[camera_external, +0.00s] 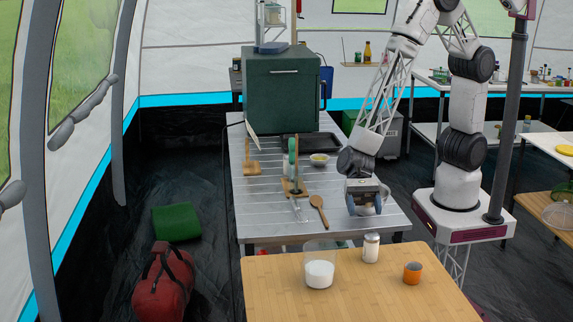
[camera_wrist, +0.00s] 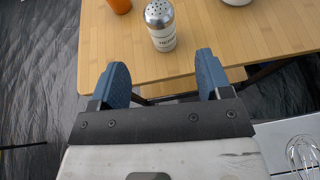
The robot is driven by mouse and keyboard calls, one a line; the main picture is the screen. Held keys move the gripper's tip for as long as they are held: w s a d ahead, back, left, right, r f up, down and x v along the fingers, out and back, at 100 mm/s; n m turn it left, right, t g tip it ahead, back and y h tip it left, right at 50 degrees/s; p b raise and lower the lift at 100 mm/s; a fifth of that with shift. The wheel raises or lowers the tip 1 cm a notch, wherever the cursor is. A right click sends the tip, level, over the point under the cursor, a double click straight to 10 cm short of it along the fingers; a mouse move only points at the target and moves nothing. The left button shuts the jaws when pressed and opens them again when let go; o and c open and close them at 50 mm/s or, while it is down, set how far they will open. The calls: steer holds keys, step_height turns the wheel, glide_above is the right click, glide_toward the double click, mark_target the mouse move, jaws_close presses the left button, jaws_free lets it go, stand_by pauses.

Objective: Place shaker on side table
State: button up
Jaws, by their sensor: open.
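The shaker (camera_external: 371,248) is a white, labelled jar with a metal top. It stands upright on a light wooden table (camera_external: 270,285), near the table's far edge. In the wrist view the shaker (camera_wrist: 161,30) shows its perforated lid, beyond and between my blue fingertips. My gripper (camera_external: 366,208) is open and empty, above the near right corner of the slatted metal table (camera_external: 270,205). In the wrist view my gripper (camera_wrist: 160,75) points toward the wooden table (camera_wrist: 210,30), apart from the shaker. The pictures do not show which table is called the side table.
A glass with white contents (camera_external: 319,270) and an orange cup (camera_external: 412,273) flank the shaker. The metal table holds a wooden spoon (camera_external: 319,207), a bowl (camera_external: 319,160) and a dark green box (camera_external: 281,90). A wire whisk (camera_wrist: 303,155) shows at lower right.

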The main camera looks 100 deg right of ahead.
steer(key=s+d+r+n+h, duration=0.4)
steer(key=s+d+r+n, duration=0.2)
steer(key=d, duration=0.7)
steer(key=s+d+r+n+t+h, duration=0.1)
steer(key=s+d+r+n+h, duration=0.4)
steer(key=d, duration=0.8)
steer(key=s+d+r+n+h, duration=0.4)
steer(key=s+d+r+n, duration=0.3)
steer(key=s+d+r, duration=0.4)
steer(key=shift+d+r+n+h, duration=0.35)
steer(key=shift+d+r, duration=0.2)
steer(key=shift+d, duration=0.65)
